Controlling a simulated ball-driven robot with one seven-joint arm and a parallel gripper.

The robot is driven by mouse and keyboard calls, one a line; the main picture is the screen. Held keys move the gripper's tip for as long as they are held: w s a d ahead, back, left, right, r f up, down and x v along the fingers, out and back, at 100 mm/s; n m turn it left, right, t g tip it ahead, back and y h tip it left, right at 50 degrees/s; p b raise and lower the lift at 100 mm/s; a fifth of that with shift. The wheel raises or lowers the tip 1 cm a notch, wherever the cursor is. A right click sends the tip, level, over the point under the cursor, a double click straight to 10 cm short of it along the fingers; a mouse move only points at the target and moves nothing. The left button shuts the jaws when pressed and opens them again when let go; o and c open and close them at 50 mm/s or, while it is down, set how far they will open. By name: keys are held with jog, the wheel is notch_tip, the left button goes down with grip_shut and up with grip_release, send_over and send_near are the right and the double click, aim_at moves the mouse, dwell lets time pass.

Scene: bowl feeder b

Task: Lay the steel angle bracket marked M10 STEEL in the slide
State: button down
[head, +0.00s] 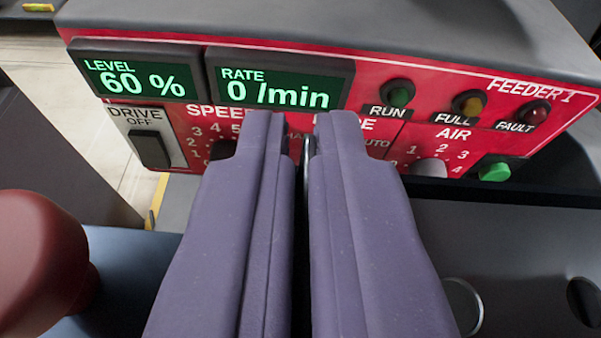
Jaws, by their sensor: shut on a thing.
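My gripper (301,118) is in the middle of the head view, its two purple fingers pointing away towards the red feeder panel. The fingers are nearly closed on a thin grey metal piece (306,158), seen only edge-on in the narrow gap. Most of it is hidden by the fingers, no marking shows, and I cannot tell whether it is the M10 STEEL bracket. I cannot pick out the slide in this view.
The red feeder panel (350,72) stands ahead, with a LEVEL display (135,78) at 60 %, a RATE display (280,82) at 0 /min and a DRIVE switch (151,150). The fingers partly cover its middle dials. A rounded dark red thing (40,255) is at left.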

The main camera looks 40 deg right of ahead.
jog(key=shift+f, duration=0.1)
jog(key=c, duration=1.7)
grip_release()
jog(key=o, duration=0.5)
jog(key=p+v, duration=0.2)
jog(key=v, duration=0.5)
jog(key=shift+w+d+p, duration=0.1)
jog(key=shift+p, duration=0.25)
jog(key=shift+s+a+p, duration=0.35)
jog(key=shift+s+p, duration=0.05)
jog(key=shift+p, duration=0.3)
jog(key=shift+w, duration=0.1)
